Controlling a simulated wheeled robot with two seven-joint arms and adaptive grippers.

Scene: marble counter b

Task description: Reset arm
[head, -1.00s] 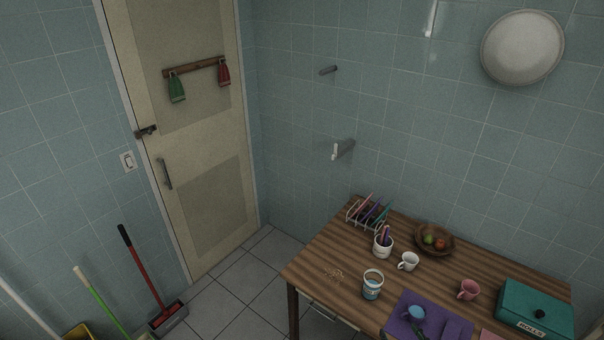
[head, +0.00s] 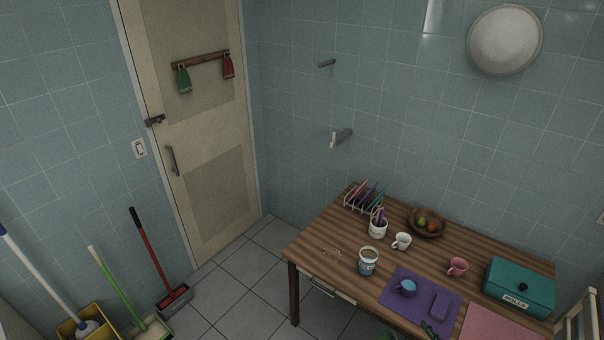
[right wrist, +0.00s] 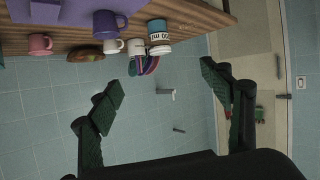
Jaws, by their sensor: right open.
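My right gripper (right wrist: 161,80) spreads its two dark green fingers wide in the right wrist view, with nothing between them. In the head view only the dark tips of my right gripper (head: 409,332) show at the bottom edge, by the near side of the wooden table (head: 310,252). The right wrist view is upside down, with the table (right wrist: 205,15) at the top. My left gripper is in neither view.
Brooms lean at left. Floor (head: 235,290) before the door is clear.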

